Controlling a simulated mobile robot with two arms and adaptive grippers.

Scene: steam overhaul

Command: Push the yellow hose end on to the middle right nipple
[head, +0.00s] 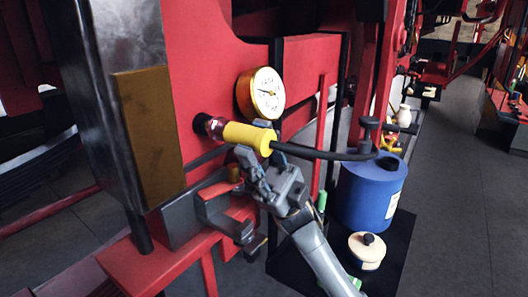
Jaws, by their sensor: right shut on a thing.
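The yellow hose end (244,136) is a yellow sleeve with a black hose (325,153) running from it to the right. My right gripper (259,150) is shut on the yellow hose end near its right end, from below. The hose end's left end meets a reddish metal nipple (213,126) on the red machine face. They look lined up and touching or nearly so; I cannot tell how far the sleeve is over the nipple. My left gripper is not in view.
A brass-rimmed gauge (267,93) sits just above the hose end. A grey clamp (222,215) is below left of my gripper. A blue drum (368,196) and a white pot (367,251) stand on a black mat at right. Open floor lies further right.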

